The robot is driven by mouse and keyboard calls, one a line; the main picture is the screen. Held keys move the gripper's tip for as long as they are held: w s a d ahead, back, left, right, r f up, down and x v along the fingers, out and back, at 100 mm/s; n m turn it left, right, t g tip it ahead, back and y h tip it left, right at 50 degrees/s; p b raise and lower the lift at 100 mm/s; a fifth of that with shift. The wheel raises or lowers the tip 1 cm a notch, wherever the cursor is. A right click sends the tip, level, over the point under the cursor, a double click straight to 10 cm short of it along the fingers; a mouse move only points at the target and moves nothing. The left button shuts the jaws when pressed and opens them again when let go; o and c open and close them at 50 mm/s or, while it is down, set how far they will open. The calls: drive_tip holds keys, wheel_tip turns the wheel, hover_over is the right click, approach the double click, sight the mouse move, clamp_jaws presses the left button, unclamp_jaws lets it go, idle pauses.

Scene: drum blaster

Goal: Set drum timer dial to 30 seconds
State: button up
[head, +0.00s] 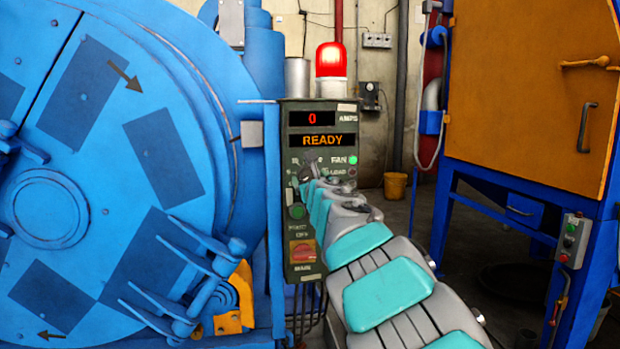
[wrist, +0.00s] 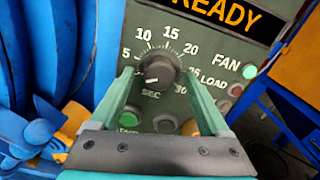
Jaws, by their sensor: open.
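The timer dial (wrist: 159,70) is a round dark knob on the green control panel (wrist: 203,50). Its scale shows 5, 10, 15, 20, 25 and 30, with SEC printed below. A small pale mark on the knob is at its lower left, but the exact setting is hard to tell. My gripper (wrist: 158,78) is open, with one green finger on each side of the dial; I cannot tell whether either touches it. In the head view my gripper (head: 308,172) is in front of the panel (head: 296,258) and mostly hides the dial.
The display (head: 316,141) reads READY, with 0 AMPS above. The FAN light (head: 353,160) is green. A green button (head: 297,211) and red-and-yellow switch (head: 302,252) sit below the dial. The blue drum machine (head: 150,110) is close on the left; an orange-doored cabinet (head: 530,120) stands right.

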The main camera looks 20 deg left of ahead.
clamp_jaws()
idle(0.8)
